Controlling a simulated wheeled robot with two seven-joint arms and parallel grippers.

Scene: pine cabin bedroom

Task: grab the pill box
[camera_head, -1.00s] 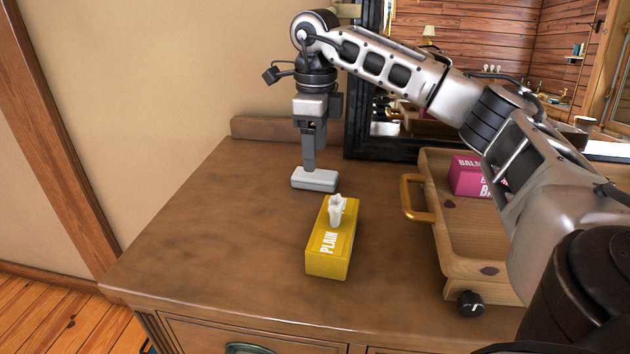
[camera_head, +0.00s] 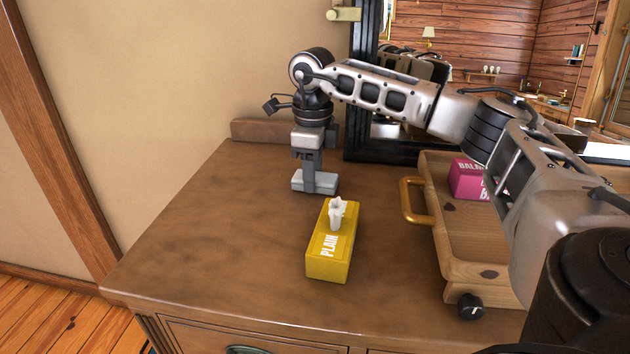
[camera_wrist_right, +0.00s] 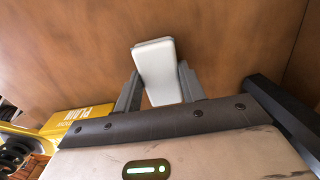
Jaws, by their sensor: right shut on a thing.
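The pill box (camera_head: 300,182) is a small, plain white box at the back left of the dresser top. It also shows in the right wrist view (camera_wrist_right: 161,72), lying between the two fingers. My right gripper (camera_head: 314,179) points straight down over it and is shut on it, one finger on each side. The box is at or very near the dresser surface; I cannot tell of any gap under it. The fingers hide part of it in the head view. My left gripper is not in view.
A yellow tissue box (camera_head: 329,258) marked PLAIN stands just in front of the gripper on the dresser (camera_head: 220,240). A wooden tray (camera_head: 466,243) with a brass handle holds a pink box (camera_head: 466,180) at right. A black-framed mirror (camera_head: 357,120) stands behind. The dresser's left side is clear.

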